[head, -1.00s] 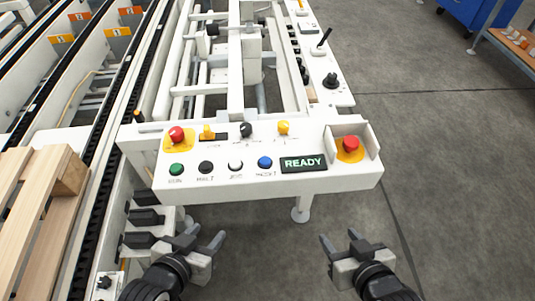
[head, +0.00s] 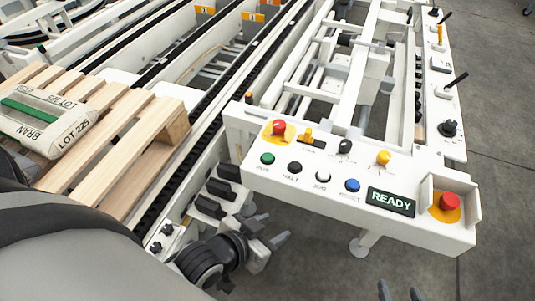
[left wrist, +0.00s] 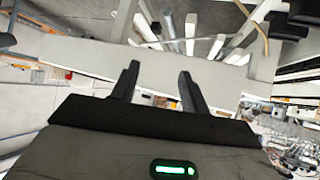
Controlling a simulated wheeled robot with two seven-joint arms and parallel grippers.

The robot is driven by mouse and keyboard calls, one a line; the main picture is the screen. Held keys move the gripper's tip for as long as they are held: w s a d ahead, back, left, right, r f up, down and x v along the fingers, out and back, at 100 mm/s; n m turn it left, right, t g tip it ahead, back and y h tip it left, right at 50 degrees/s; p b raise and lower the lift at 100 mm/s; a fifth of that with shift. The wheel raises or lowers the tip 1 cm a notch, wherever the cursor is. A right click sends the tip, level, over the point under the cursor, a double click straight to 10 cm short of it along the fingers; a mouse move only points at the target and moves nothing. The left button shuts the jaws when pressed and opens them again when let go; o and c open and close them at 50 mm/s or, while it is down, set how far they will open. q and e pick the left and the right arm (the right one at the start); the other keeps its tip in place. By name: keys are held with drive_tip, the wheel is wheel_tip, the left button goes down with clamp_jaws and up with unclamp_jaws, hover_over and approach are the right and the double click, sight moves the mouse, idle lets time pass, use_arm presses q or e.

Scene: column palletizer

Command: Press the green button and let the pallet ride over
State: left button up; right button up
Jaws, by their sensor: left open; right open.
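The green button (head: 267,158) labelled RUN is at the left end of the lower row on the white control panel (head: 330,214). The panel's display (head: 391,201) reads READY. The wooden pallet (head: 122,135) is at the left beside the black chain rail and carries a sack (head: 52,125) marked BRAN, LOT 225. My left gripper (head: 274,227) is open and empty, below and in front of the panel's left part. Its two fingers (left wrist: 157,88) show apart in the left wrist view. My right gripper (head: 401,290) shows only its fingertips at the bottom edge, open and apart from the panel.
Black, white and blue buttons sit right of the green one. A red button (head: 279,127) and yellow controls are above. Another red button (head: 449,201) stands inside a white guard at the right. Floor at the right is clear.

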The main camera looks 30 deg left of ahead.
use_arm(q)
clamp_jaws()
idle(1.5)
